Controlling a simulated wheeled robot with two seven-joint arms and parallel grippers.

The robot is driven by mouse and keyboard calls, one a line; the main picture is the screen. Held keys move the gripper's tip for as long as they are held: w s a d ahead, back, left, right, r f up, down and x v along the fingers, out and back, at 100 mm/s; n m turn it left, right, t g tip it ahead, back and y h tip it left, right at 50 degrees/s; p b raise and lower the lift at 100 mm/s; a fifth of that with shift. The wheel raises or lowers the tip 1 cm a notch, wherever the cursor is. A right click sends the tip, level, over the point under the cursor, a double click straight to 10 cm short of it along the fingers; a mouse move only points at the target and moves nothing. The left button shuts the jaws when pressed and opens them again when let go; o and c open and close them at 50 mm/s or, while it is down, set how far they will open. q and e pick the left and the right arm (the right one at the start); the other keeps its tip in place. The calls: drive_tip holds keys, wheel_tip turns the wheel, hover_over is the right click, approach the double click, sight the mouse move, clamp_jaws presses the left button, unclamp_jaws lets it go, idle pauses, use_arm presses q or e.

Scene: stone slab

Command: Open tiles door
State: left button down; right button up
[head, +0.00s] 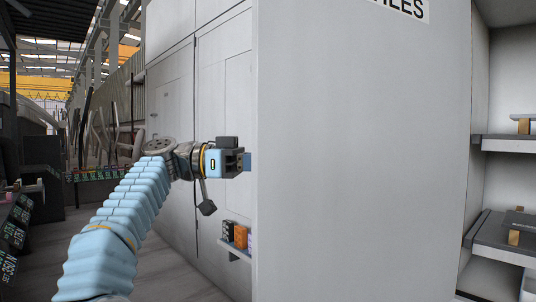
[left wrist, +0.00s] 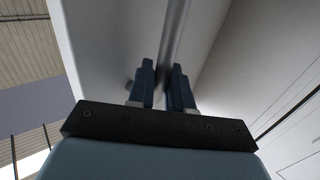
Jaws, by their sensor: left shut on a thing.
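A tall light grey panel (head: 360,160) fills the middle of the head view, with a cut-off sign ending in "ILES" (head: 405,8) at its top. My left gripper (head: 247,162) is at the panel's left edge, and its fingertips pass behind that edge. In the left wrist view my left gripper (left wrist: 161,88) has its two fingers on either side of a grey bar handle (left wrist: 175,35), shut on it. The bar runs beside a pale flat surface. The handle is hidden in the head view. My right gripper is not in view.
Shelves (head: 505,143) with a few items stand right of the panel. Left of it are pale cabinet doors (head: 172,110) and a low shelf with small orange and dark boxes (head: 240,236). Dark racks (head: 40,150) line the far left, with floor between.

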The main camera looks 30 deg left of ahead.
use_arm(q)
drive_tip(key=shift+w+a, duration=0.25)
drive_tip(key=shift+w, duration=0.2)
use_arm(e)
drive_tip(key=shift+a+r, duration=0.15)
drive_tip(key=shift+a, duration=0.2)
use_arm(q)
drive_tip(key=c, duration=1.3)
unclamp_jaws()
drive_tip(key=shift+w+d, duration=0.1)
drive_tip(key=shift+d, duration=0.05)
drive_tip(key=shift+c, duration=0.2)
drive_tip(key=shift+o, duration=0.8)
drive_tip(key=shift+w+d, duration=0.1)
drive_tip(key=shift+d, duration=0.05)
drive_tip(key=p+v, duration=0.4)
drive_tip(key=v, duration=1)
drive_tip(key=shift+p, duration=0.3)
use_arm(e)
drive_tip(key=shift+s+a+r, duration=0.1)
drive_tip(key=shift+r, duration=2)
